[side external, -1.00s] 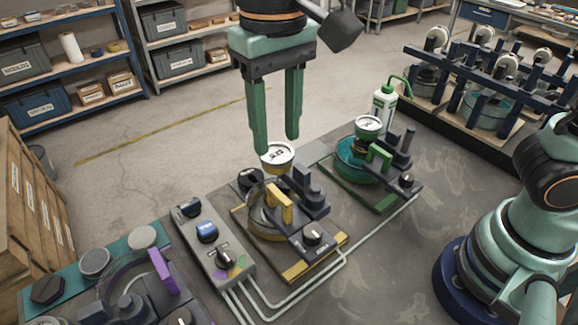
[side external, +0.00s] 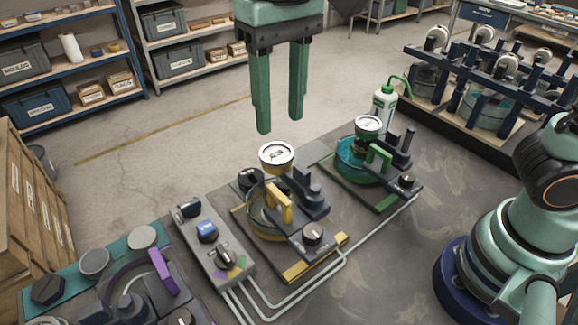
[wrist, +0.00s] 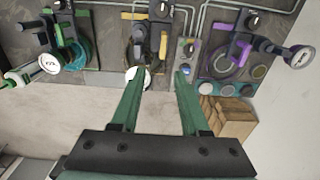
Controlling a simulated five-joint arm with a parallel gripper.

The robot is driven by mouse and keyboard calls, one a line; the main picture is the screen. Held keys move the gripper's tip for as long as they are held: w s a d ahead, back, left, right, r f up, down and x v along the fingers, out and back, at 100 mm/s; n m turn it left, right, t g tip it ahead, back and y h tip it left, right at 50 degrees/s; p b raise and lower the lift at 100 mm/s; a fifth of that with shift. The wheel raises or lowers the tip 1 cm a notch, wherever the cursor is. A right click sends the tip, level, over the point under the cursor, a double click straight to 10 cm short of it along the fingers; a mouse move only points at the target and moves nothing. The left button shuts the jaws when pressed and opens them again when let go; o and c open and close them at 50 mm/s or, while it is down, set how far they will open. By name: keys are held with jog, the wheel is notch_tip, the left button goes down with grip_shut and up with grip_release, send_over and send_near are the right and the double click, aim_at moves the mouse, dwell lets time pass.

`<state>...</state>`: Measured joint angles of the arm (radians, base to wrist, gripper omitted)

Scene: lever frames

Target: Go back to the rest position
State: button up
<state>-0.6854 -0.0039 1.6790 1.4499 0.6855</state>
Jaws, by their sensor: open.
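My gripper (side external: 281,122) is open and empty, its two green fingers pointing down. It hangs in the air above the far edge of the workbench, over the yellow lever unit. The yellow lever unit (side external: 290,220) has a round white gauge (side external: 277,156) below my fingertips in the side view, apart from them. In the wrist view my fingers (wrist: 160,75) also show spread apart with nothing between them. The green lever unit (side external: 378,165) and the purple lever unit (side external: 160,270) stand on either side of the yellow one.
A control box (side external: 215,245) with a blue button and a knob sits beside the yellow unit. A green-and-white bottle (side external: 384,108) stands behind the green unit. A rack with dark blue bars (side external: 470,75) is at the back right. Wooden crates (side external: 30,200) are at the left.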

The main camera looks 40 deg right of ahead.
jog(key=d+f+t, duration=0.2)
jog(key=d, duration=0.9)
jog(key=d+f+t, duration=0.3)
jog(key=d, duration=0.9)
jog(key=shift+d, duration=0.2)
